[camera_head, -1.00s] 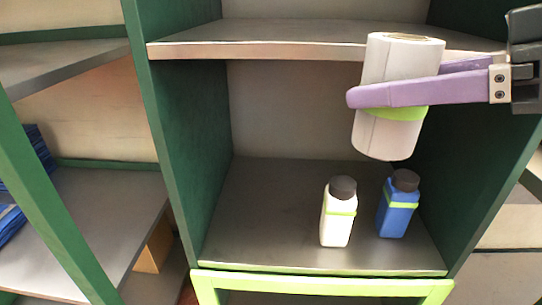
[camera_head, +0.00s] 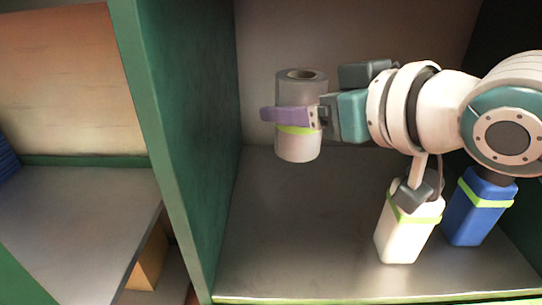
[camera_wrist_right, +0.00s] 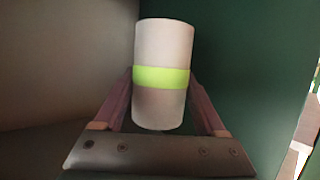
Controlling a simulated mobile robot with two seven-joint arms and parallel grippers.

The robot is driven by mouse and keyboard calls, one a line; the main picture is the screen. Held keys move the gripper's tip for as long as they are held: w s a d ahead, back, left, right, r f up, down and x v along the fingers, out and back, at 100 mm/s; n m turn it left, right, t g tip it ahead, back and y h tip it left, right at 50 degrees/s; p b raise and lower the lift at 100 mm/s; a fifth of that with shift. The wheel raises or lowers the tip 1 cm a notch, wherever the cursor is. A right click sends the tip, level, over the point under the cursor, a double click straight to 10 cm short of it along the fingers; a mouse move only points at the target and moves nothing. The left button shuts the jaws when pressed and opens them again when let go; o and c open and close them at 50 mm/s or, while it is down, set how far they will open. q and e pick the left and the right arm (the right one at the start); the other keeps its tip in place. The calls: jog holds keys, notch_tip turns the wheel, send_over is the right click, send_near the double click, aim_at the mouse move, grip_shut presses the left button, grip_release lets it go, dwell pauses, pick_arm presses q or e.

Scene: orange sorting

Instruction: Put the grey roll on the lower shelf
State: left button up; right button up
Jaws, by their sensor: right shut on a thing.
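The grey roll (camera_head: 301,146) has a lime green band and stands about upright in the air inside the shelf bay. My right gripper (camera_head: 285,115), with purple fingers, is shut around its middle. In the right wrist view the roll (camera_wrist_right: 164,48) sits between the two purple fingers of the right gripper (camera_wrist_right: 162,95). The lower shelf (camera_head: 290,240) is a grey board beneath the roll, with a gap between them. Its left and middle part is bare. My left gripper is not in view.
A white bottle (camera_head: 397,235) and a blue bottle (camera_head: 477,215) stand on the shelf at the right, below my right arm, which partly hides them. A green side wall (camera_head: 200,130) bounds the bay at the left. Another shelf (camera_head: 80,220) lies beyond it.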

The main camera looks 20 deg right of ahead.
jog(key=f+b, duration=0.4)
jog(key=f, duration=0.5)
jog(key=f+b, duration=0.4)
jog(key=f, duration=0.4)
jog(key=shift+s+f, duration=0.2)
jog(key=shift+f, duration=0.2)
jog(key=shift+r, duration=0.1)
jog(key=o, duration=1.4)
